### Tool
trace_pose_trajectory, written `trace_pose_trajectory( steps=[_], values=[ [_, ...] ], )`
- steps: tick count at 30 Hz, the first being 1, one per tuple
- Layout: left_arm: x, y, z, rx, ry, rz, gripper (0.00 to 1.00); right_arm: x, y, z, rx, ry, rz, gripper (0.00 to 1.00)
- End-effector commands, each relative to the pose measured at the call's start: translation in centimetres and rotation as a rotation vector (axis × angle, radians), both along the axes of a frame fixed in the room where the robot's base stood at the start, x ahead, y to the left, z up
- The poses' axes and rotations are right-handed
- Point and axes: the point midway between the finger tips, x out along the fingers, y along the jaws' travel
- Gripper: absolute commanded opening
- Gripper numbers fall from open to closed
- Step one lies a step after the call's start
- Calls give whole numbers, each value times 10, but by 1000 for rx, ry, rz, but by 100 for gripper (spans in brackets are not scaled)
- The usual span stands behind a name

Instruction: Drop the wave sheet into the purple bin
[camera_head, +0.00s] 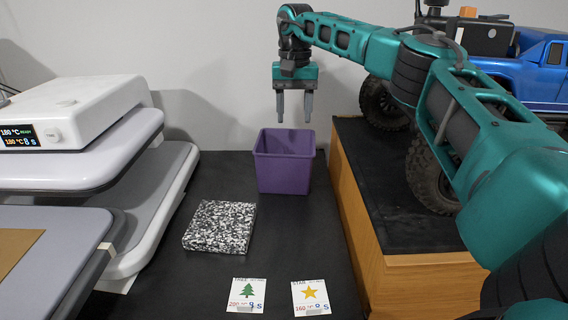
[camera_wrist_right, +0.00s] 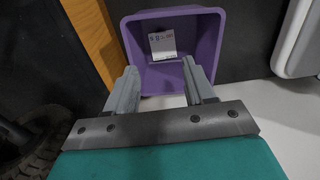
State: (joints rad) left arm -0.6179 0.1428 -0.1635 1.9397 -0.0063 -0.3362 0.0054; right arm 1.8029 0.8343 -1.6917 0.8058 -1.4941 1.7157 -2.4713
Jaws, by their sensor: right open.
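The purple bin (camera_head: 284,176) stands upright on the black table in the head view, its inside mostly hidden there. My right gripper (camera_head: 294,108) hangs above the bin, pointing down, open with nothing between its fingers. In the right wrist view, the gripper (camera_wrist_right: 160,72) is over the bin (camera_wrist_right: 208,42). A small white sheet (camera_wrist_right: 162,42) with dark blue print lies inside the bin, apart from the fingers. It looks like the wave sheet, but its picture cannot be made out. My left gripper is not in view.
A tree sheet (camera_head: 246,294) and a star sheet (camera_head: 311,297) lie at the front of the table. A speckled black-and-white block (camera_head: 219,228) lies left of the bin. A heat press (camera_head: 80,112) stands at left. A wooden box (camera_head: 357,212) with a blue crawler (camera_head: 541,75) stands at right.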

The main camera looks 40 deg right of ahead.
Motion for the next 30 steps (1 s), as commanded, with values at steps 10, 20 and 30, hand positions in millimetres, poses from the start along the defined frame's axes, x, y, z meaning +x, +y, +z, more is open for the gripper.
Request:
trace_pose_trajectory(
  steps=[10,20,30],
  values=[
    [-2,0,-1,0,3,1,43,1,0,25,0,-5,0,54],
    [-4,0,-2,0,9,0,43,1,1,93,-1,-2,-2,54],
    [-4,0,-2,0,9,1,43,0,0,122,-2,-2,-2,54]
  ],
)
